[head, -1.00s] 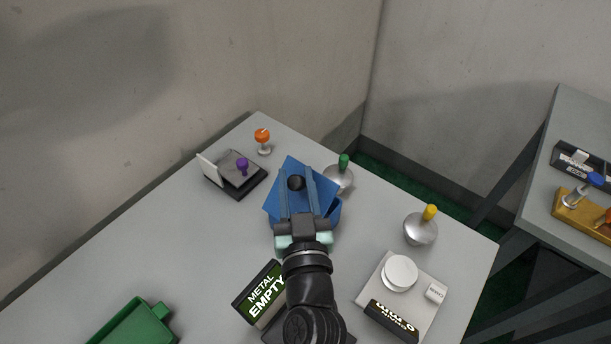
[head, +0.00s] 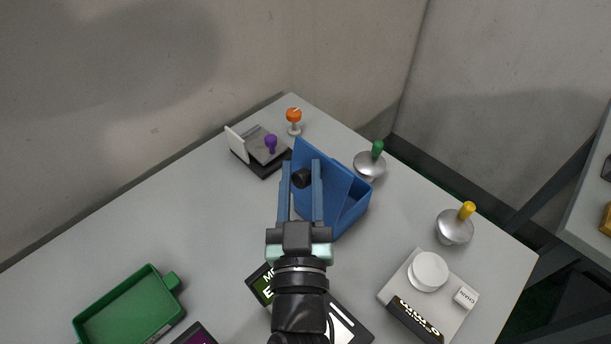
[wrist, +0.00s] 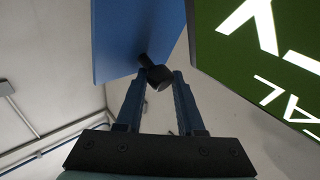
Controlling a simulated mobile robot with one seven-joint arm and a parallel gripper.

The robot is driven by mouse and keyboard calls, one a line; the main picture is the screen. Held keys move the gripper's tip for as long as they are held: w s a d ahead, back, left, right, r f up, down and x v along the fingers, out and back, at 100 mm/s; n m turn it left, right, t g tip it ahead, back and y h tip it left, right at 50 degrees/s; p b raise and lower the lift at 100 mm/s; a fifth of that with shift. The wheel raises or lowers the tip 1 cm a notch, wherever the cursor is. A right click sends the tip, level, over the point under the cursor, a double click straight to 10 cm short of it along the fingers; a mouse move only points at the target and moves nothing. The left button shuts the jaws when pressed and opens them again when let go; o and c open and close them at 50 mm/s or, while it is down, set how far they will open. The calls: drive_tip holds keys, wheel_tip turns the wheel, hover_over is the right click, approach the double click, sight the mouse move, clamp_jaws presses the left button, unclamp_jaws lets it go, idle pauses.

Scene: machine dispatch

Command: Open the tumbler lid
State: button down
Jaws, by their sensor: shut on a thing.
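The blue tumbler box (head: 350,207) stands on the table in the head view, its lid (head: 326,185) tilted up steeply and its right side open. My gripper (head: 303,180) is shut on the black knob (head: 301,178) on the lid's face. In the wrist view the lid (wrist: 130,35) fills the upper middle, and the knob (wrist: 158,76) sits between my fingertips. Most of the box's inside is hidden behind the lid.
A black-and-green sign (head: 262,284) stands close below my gripper. A green tray (head: 130,308) lies front left. A white scale (head: 398,286) stands front right. Tops with green (head: 369,165) and yellow (head: 454,229) handles stand to the right. A purple-knobbed device (head: 262,160) is behind.

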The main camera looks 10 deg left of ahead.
drive_tip(key=shift+a+f, duration=0.3)
drive_tip(key=shift+f, duration=0.35)
drive_tip(key=c, duration=0.6)
unclamp_jaws()
drive_tip(key=shift+o, duration=0.2)
drive_tip(key=shift+d, duration=0.1)
drive_tip(key=shift+s, duration=0.1)
drive_tip(key=shift+s+d+f, duration=0.1)
drive_tip(key=shift+s+f, duration=0.05)
drive_tip(key=shift+s, duration=0.1)
drive_tip(key=s+b, duration=0.1)
drive_tip(key=s, duration=0.2)
drive_tip(key=s+d+b, duration=0.1)
drive_tip(key=s, duration=0.2)
drive_tip(key=s+b, duration=0.1)
drive_tip(key=s, duration=0.3)
drive_tip(key=shift+d+b, duration=0.2)
drive_tip(key=shift+b, duration=0.15)
drive_tip(key=shift+s+d+p, duration=0.2)
drive_tip(key=shift+s+p, duration=0.2)
drive_tip(key=shift+s, duration=0.6)
